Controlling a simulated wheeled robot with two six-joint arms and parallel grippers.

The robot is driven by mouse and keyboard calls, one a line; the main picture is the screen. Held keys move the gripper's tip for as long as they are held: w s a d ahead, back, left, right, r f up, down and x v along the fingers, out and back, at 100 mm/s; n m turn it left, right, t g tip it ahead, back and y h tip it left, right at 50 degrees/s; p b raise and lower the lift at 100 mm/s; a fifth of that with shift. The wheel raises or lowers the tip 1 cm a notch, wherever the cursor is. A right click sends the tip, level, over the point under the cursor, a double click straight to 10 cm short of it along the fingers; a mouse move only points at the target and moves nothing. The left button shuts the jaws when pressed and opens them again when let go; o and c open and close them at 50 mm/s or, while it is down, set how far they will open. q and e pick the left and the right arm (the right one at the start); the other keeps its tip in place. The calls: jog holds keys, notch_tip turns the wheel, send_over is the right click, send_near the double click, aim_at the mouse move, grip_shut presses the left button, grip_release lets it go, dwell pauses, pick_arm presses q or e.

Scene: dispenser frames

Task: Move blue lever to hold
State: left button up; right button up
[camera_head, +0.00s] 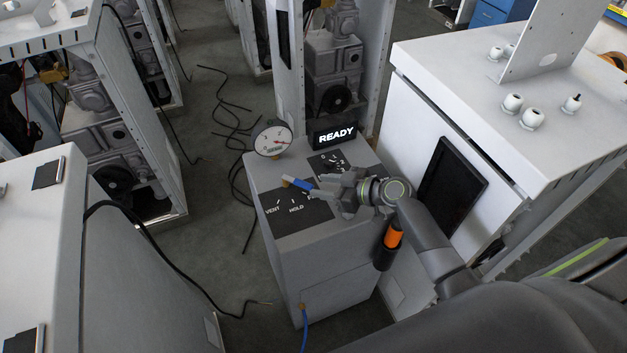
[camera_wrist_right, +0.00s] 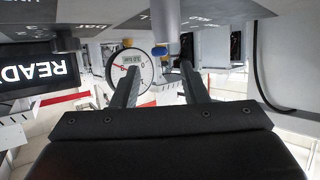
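The blue lever (camera_head: 301,184) is on the dark label plate (camera_head: 292,214) on top of the grey cabinet, with a small yellow piece at its left end. VENT and HOLD are legible on the plate; a third label is partly covered by my right gripper (camera_head: 325,193). That gripper reaches in from the right with its fingers at the lever's right side. In the right wrist view, its two fingers (camera_wrist_right: 158,68) are apart, and a blue end (camera_wrist_right: 159,50) shows between and just beyond the tips. Contact cannot be told. My left gripper is out of view.
A round gauge (camera_head: 272,140) and a lit READY display (camera_head: 336,135) stand at the cabinet's back. A second label plate (camera_head: 332,163) lies near the display. An orange-and-black handle (camera_head: 391,238) is beside the cabinet's right side. A large white cabinet (camera_head: 470,100) stands close on the right.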

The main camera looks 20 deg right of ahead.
aim_at(305, 184)
jog(key=shift+p+x, duration=0.3)
jog(key=shift+x, duration=1.6)
grip_shut()
